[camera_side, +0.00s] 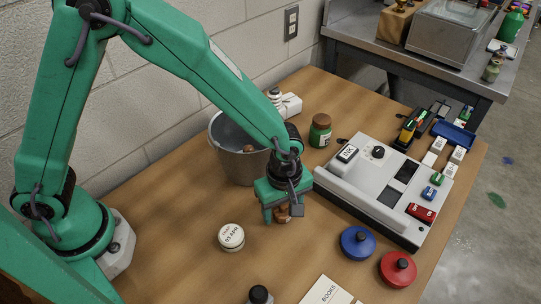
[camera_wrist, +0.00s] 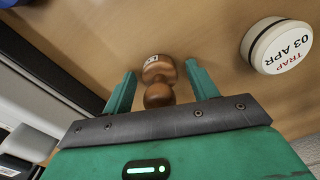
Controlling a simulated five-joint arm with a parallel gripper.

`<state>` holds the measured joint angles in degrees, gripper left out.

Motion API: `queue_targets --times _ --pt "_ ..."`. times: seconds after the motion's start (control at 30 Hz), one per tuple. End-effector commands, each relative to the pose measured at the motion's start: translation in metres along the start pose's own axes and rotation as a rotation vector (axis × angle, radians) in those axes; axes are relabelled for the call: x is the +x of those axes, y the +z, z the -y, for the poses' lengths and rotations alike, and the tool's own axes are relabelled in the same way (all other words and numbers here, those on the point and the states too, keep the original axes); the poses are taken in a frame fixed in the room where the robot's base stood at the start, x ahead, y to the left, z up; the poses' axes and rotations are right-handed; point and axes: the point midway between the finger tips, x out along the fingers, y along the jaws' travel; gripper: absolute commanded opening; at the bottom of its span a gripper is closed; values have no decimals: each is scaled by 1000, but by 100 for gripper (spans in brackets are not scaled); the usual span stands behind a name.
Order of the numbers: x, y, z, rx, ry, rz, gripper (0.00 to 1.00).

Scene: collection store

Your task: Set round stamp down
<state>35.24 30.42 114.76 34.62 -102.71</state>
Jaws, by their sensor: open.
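The round stamp (camera_wrist: 158,72) is brown with a rounded knob handle and a wider round base. In the wrist view it stands between the two fingers of my gripper (camera_wrist: 158,85), with a gap on each side. In the side view the stamp (camera_side: 283,214) shows low beside my gripper (camera_side: 282,208), partly hidden by the fingers, and looks to be on the wooden table (camera_side: 185,185). My gripper is open around the stamp, pointing down.
A white round tin marked TRAP 03 APR (camera_side: 231,237) sits left of my gripper. A grey bucket (camera_side: 229,160) stands behind it. A white device (camera_side: 370,188) is at right. Blue (camera_side: 357,243) and red (camera_side: 397,269) round lidded things lie in front. The table between tin and blue one is clear.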

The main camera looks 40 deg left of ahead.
Motion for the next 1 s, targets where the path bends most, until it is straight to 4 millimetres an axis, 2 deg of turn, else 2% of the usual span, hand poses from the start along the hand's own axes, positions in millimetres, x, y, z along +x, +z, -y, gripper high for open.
queue_targets --times 0.17,0.37,0.57,1.0 --pt "-2 0 0 0 1 0 58" --pt "-14 0 -1 0 3 1 58" --pt "-39 0 -1 0 6 1 58" --pt "-107 0 -1 0 4 1 58"
